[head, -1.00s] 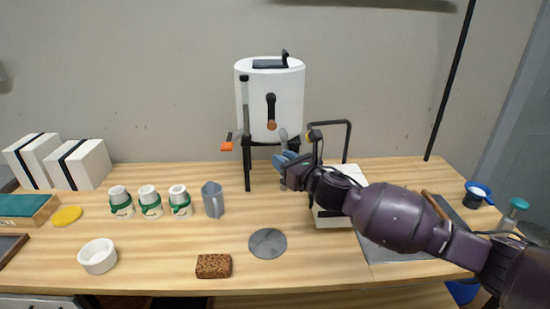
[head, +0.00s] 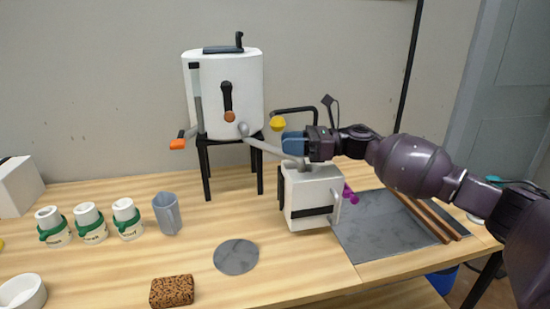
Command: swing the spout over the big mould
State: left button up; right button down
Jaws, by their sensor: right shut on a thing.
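A white tank (head: 224,95) on a black stand has a grey spout (head: 263,146) coming out of its front right side. The spout points right, and its end reaches the top of a white block mould (head: 310,190) with a black band. It looks over the mould's top, but the exact outlet position is partly hidden by my gripper. My right gripper (head: 294,144), with blue fingers, is shut on the spout near its outer end. My left gripper is not in view.
A black bent tube with a yellow end (head: 278,124) stands behind the gripper. Three white cups with green bands (head: 91,225), a grey jug (head: 167,214), a round grey disc (head: 236,256) and a brown sponge (head: 172,291) lie to the left. A grey slab (head: 375,235) is right.

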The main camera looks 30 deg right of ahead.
jog(key=shift+w+d+f+n+g+y+b, duration=0.25)
jog(key=shift+w+d+f+n+g+b, duration=0.1)
jog(key=shift+d+g+b, duration=0.25)
jog(key=shift+w+d+f+n+g+y+b, duration=0.25)
jog(key=shift+d+n+g+b, duration=0.15)
jog(key=shift+g+b, duration=0.25)
jog(key=shift+w+d+r+n+g+b, duration=0.15)
jog(key=shift+d+r+n+g+b, duration=0.1)
jog(key=shift+d+g+b, duration=0.15)
pick_arm(q)
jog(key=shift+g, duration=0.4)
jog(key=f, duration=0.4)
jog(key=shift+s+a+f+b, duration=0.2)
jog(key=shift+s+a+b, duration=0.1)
jog(key=shift+b, duration=0.05)
pick_arm(e)
jog(key=shift+w+d+r+n+g, duration=0.1)
jog(key=shift+d+r+n+g, duration=0.05)
jog(key=shift+r+n+g, duration=0.15)
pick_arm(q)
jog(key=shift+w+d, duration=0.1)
pick_arm(e)
jog(key=c, duration=0.9)
grip_release()
jog(key=shift+r, duration=0.1)
jog(key=shift+c, duration=0.2)
